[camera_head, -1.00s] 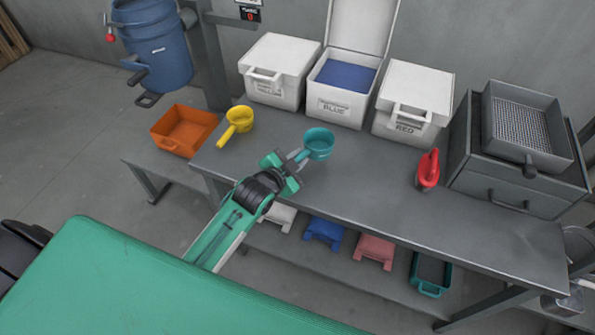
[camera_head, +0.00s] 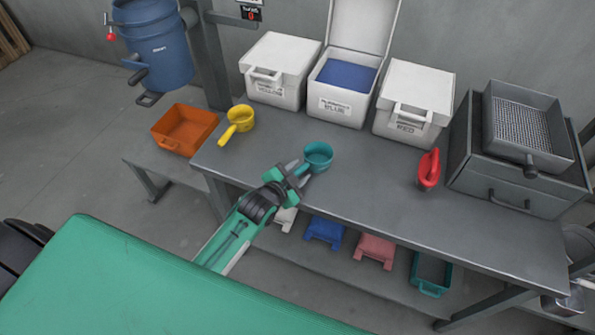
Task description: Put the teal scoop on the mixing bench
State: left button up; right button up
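The teal scoop (camera_head: 318,158) is over the grey bench (camera_head: 370,188), near its front edge and left of the middle. Its cup is upright, and its handle points down-left toward me. My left gripper (camera_head: 298,173) is at the handle, with its fingers on either side of it, and looks closed on it. The fingers partly hide the handle. I cannot tell whether the scoop's base touches the bench top. My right gripper is not in view.
A yellow scoop (camera_head: 240,120) stands left, and a red scoop (camera_head: 428,170) right. White bins, the blue one open (camera_head: 342,105), line the back. An orange tray (camera_head: 184,130) sits on a lower bench. The bench middle is clear.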

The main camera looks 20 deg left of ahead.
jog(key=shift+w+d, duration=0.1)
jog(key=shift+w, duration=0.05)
pick_arm(q)
jog(key=shift+r, duration=0.2)
jog(key=shift+s, duration=0.3)
jog(key=v, duration=1.1)
jog(key=shift+s+b, duration=0.2)
jog(key=shift+b, duration=0.25)
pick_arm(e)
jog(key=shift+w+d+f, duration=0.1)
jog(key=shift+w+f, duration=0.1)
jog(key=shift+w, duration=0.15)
pick_arm(q)
jog(key=shift+a+r, duration=0.1)
jog(key=shift+a, duration=0.05)
